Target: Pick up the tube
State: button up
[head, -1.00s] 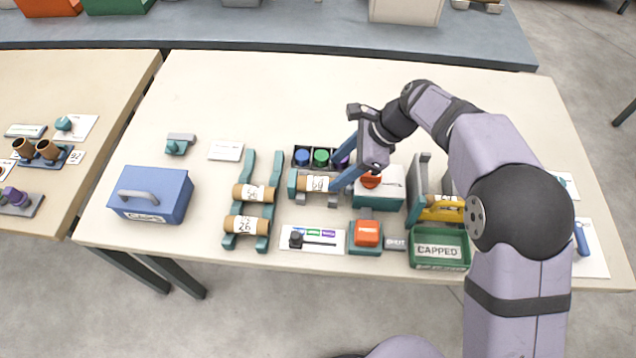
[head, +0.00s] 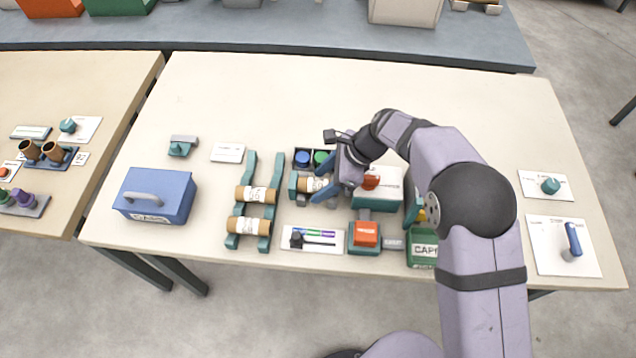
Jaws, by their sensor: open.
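A brown tube with a white label (head: 312,185) lies in the small teal-ended holder near the table's middle. My gripper (head: 319,181) is open and reaches in from the right, its blue fingers around the tube's right part. I cannot tell whether the fingers touch it. Two more brown labelled tubes lie across the teal rack (head: 273,212) to the left, a rear one (head: 255,194) and a front one (head: 249,226). My gripper hides the tube's right end and part of the holder.
A white-and-teal machine with a red button (head: 378,189) is close on the right. A marker card (head: 312,239), orange-topped box (head: 365,234) and green bin (head: 422,247) stand in front. The table's back is clear.

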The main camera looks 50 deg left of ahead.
aim_at(322, 182)
jog(key=shift+c, duration=0.4)
jog(key=c, duration=1)
jog(key=shift+r, duration=0.1)
jog(key=shift+c, duration=0.2)
notch_tip(322, 182, up, 10)
jog(key=b, duration=0.2)
